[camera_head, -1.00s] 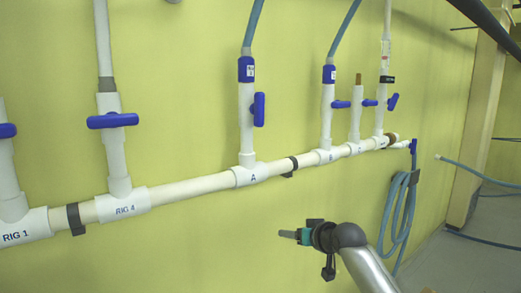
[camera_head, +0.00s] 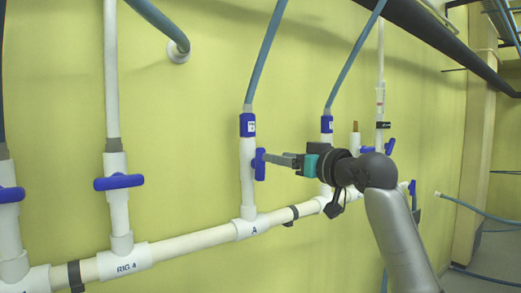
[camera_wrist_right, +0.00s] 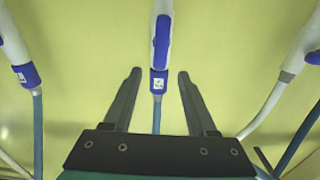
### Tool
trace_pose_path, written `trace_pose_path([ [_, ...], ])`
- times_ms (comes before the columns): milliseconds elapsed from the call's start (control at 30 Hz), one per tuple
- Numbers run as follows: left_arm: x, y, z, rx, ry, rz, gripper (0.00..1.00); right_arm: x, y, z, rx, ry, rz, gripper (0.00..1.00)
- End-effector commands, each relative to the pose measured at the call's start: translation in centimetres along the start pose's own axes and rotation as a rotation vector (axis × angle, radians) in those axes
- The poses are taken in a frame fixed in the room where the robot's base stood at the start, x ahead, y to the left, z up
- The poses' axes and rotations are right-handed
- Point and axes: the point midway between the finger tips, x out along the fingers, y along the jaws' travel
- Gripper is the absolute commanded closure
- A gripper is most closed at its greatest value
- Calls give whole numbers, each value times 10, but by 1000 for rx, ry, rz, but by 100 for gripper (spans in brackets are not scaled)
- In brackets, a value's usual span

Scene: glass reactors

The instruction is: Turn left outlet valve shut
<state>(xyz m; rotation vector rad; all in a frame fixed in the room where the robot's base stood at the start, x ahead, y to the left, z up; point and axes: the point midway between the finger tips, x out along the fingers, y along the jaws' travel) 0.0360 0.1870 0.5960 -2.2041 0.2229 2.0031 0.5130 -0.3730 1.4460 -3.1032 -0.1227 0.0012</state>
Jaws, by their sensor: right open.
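The valve on the white pipe labelled A has a blue handle (camera_head: 259,164) that stands upright, in line with its pipe. A blue hose joins the top of this pipe through a blue collar (camera_head: 248,125). My right gripper (camera_head: 272,159) is open and points at the handle from the right, its fingertips close to it. In the right wrist view the same handle (camera_wrist_right: 161,43) lies ahead, centred between the two open fingers (camera_wrist_right: 159,75). I cannot tell whether the fingertips touch it. My left gripper is out of view.
A white manifold pipe (camera_head: 190,244) runs along the yellow-green wall. The RIG 4 valve handle (camera_head: 119,182) to the left lies crosswise. Pipe B, with its blue collar (camera_head: 327,124), stands close behind my right gripper. A dark pipe (camera_head: 425,30) crosses at the upper right.

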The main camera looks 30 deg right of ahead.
Motion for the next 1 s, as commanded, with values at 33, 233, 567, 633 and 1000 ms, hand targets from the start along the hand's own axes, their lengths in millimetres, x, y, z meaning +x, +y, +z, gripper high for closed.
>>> trace_pose_path([
  [33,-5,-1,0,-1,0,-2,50,11,-1,-2,3,-2,-1,43],
  [233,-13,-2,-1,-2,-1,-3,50,46,0,-2,4,-1,-1,43],
  [567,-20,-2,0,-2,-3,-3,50,78,0,0,0,0,0,43],
  [633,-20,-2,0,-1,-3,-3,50,80,0,0,-1,0,0,43],
  [1000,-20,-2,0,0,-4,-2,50,81,0,1,-1,-1,1,52],
])
